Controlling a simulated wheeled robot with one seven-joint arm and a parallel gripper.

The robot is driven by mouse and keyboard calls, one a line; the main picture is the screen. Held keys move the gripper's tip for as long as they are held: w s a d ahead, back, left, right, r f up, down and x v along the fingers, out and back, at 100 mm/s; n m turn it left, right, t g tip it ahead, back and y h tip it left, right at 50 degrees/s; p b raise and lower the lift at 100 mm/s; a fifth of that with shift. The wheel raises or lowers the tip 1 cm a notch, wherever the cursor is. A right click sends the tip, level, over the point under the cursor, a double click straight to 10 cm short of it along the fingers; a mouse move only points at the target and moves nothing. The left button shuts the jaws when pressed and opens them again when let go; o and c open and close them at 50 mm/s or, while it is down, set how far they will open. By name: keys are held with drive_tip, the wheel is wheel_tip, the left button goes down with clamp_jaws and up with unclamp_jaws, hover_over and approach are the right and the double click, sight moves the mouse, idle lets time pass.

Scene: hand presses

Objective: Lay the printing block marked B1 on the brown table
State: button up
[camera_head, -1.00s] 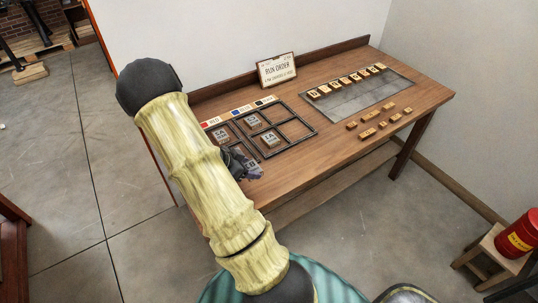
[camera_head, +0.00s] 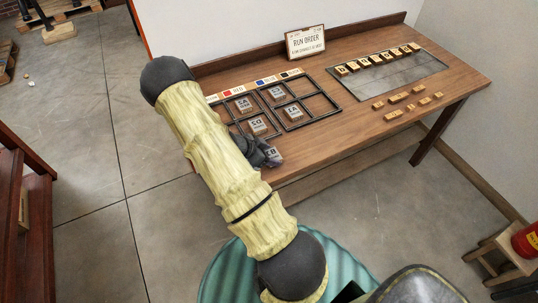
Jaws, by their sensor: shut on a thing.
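My gripper (camera_head: 262,152) is shut on a grey printing block (camera_head: 273,154) near the front edge of the wooden bench (camera_head: 340,145). The block has dark characters that appear to include a B; the full mark is too small to read surely. It seems held above the bench's front edge, though the height is hard to tell. My arm hides part of the bench's left side. A reddish-brown table-like piece (camera_head: 20,200) is cut off at the left edge; I cannot tell whether it is the brown table.
A black divided frame (camera_head: 321,124) on the bench holds several grey blocks, including one (camera_head: 291,112). A RUN ORDER sign (camera_head: 305,42) stands behind. A grey panel (camera_head: 400,80) carries tan letter tiles; more tiles lie before it. A stool with a red can (camera_head: 526,240) stands at right.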

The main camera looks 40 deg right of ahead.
drive_tip(key=shift+f, duration=0.2)
drive_tip(key=shift+f, duration=0.15)
drive_tip(key=o, duration=1)
drive_tip(key=shift+r, duration=0.2)
drive_tip(key=v, duration=1.2)
